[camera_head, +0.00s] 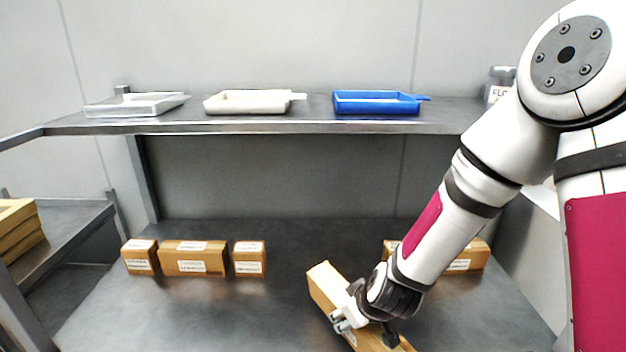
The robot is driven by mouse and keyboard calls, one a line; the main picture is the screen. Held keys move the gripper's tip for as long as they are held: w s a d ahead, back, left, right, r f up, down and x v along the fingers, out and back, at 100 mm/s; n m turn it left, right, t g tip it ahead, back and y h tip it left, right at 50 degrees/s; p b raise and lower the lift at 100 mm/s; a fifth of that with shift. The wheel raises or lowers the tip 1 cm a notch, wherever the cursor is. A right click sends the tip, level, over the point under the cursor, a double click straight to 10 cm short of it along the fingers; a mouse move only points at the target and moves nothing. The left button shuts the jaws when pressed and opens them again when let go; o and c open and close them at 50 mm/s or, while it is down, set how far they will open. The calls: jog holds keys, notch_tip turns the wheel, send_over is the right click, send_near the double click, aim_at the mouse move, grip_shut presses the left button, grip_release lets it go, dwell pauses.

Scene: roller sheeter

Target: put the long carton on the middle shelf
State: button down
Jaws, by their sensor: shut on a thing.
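A long brown carton (325,283) is tilted at an angle over the grey lower surface, front of centre. My gripper (362,324) is shut on it, around its middle part. The gripper and wrist hide part of the carton, and its near end runs to the bottom edge of the picture. I cannot tell whether the carton touches the surface. A grey shelf (300,127) spans the back above the lower surface (210,315). I cannot tell which level counts as the middle shelf.
Cartons stand on the lower surface: small (141,257), longer (194,258) and small (249,259) at left, another (467,257) behind my arm. The upper shelf holds a clear tray (135,105), white tray (247,101), blue tray (377,102) and jar (499,82). The centre back is clear.

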jog(key=w+d+m+h, duration=0.1)
jog(key=d+m, duration=0.1)
jog(key=d, duration=0.1)
jog(key=d+m+h, duration=0.1)
jog(key=d+m, duration=0.1)
jog(key=d, duration=0.1)
jog(key=w+d+r+m+h, duration=0.1)
jog(key=d+m, duration=0.1)
jog(key=d, duration=0.1)
jog(key=shift+w+d+m+h, duration=0.3)
jog(key=shift+d, duration=0.05)
jog(key=shift+d+m, duration=0.4)
jog(key=shift+d, duration=0.1)
